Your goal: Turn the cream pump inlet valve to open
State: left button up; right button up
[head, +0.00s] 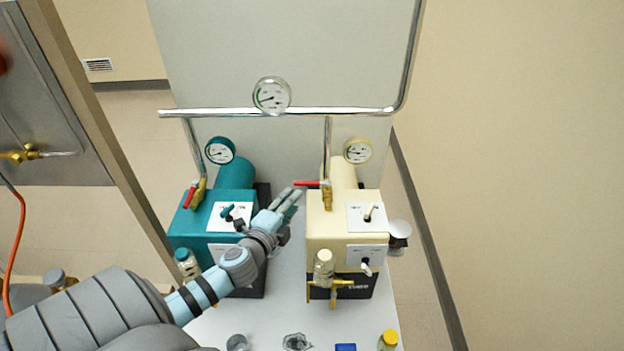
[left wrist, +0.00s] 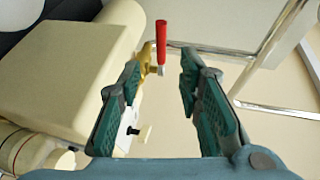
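The cream pump (head: 345,228) stands right of centre in the head view. Its inlet valve is a brass body (head: 327,197) under a vertical pipe, with a red lever (head: 308,183) pointing left, crosswise to the pipe. My left gripper (head: 290,196) is just left of this lever, apart from it. In the left wrist view my left gripper (left wrist: 160,68) is open and empty. The red lever (left wrist: 161,38) shows between and just beyond its fingertips, nearer the left finger, with the cream pump (left wrist: 75,65) at left. My right gripper is not in view.
A teal pump (head: 210,225) with its own red lever (head: 189,196) stands left, partly behind my left arm. Gauges and a metal manifold pipe (head: 350,111) are behind. A glass bottle (head: 323,268) and a yellow-capped vial (head: 388,341) are at front.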

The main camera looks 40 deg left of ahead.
aim_at(305, 185)
pick_arm(q)
jog(key=x, duration=1.1)
jog(key=shift+s+a, duration=0.1)
jog(key=shift+s+r, duration=0.15)
jog(key=shift+s, duration=0.1)
grip_shut()
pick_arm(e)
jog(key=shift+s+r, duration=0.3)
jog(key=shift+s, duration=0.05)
